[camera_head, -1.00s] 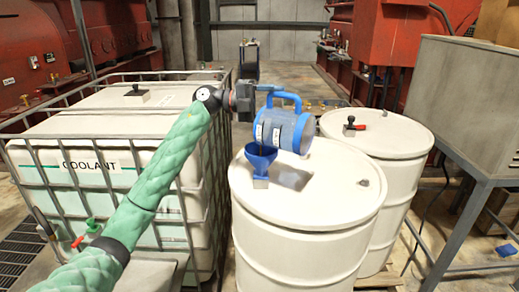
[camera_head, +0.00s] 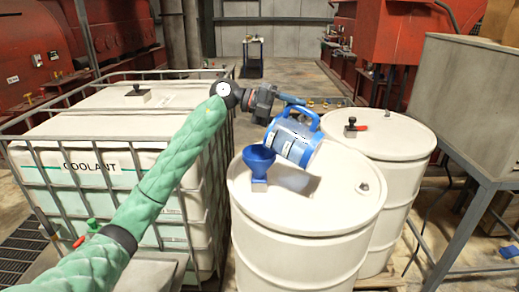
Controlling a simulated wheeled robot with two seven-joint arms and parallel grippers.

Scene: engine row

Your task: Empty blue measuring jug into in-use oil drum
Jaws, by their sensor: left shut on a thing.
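The blue measuring jug (camera_head: 293,141) is held in the air above the front white drum (camera_head: 310,212), tilted with its mouth toward the left. My left gripper (camera_head: 286,99) is shut on the jug, at its upper side by the handle. A blue funnel (camera_head: 259,157) stands upright in a fitting on the front drum's lid. The jug is close to the funnel's right side; I cannot tell whether they touch. No stream shows between them. My right gripper is not in view.
A second white drum (camera_head: 392,135) with a black and red valve (camera_head: 352,127) stands behind to the right. The caged coolant tank (camera_head: 110,168) fills the left. A grey metal stand (camera_head: 470,110) is at the right.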

